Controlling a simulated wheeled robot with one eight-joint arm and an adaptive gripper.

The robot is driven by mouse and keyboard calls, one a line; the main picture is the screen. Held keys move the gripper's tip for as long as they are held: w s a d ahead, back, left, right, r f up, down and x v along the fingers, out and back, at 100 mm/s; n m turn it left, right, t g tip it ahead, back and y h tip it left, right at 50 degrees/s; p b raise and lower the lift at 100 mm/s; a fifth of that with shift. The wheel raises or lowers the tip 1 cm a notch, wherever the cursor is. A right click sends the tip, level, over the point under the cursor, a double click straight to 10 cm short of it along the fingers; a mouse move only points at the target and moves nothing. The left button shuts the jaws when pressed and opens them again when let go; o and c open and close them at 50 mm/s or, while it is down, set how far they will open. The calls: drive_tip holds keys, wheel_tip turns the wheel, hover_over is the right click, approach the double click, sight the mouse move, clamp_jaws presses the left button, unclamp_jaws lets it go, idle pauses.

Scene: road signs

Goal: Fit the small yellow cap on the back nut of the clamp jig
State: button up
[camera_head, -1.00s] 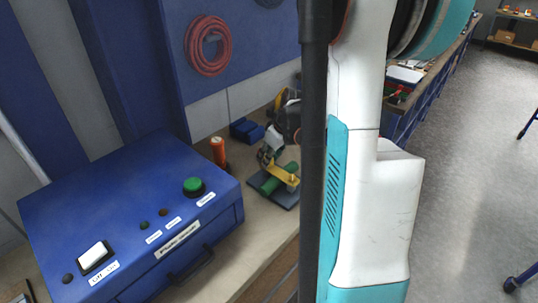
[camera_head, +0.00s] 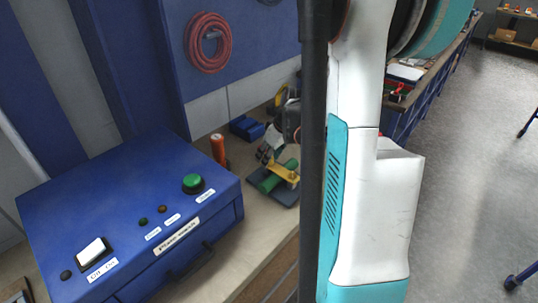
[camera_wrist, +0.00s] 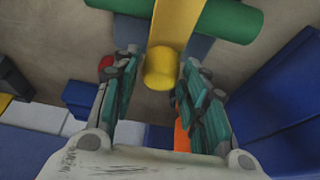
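The clamp jig has a yellow clamp bar (camera_head: 286,173) over a green tube (camera_head: 272,179), on a dark base plate (camera_head: 286,197). The wrist view shows the yellow bar (camera_wrist: 177,22) and the green tube (camera_wrist: 225,20) at the top. A small round yellow piece (camera_wrist: 160,68) sits at the near end of the bar. I cannot tell whether it is the cap alone or the cap on a nut. My gripper (camera_wrist: 158,72) is open, with its teal-padded fingers on either side of this piece and small gaps visible.
An orange cylinder (camera_head: 218,150) stands left of the jig. A blue bin (camera_head: 246,129) is behind it. A large blue control box (camera_head: 130,225) with a green button fills the left. The bench strip in front of the jig is clear.

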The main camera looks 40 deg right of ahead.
drive_tip(key=shift+r, duration=0.15)
drive_tip(key=v, duration=1.1)
drive_tip(key=shift+s+r, duration=0.2)
drive_tip(key=shift+r, duration=0.15)
idle(0.3)
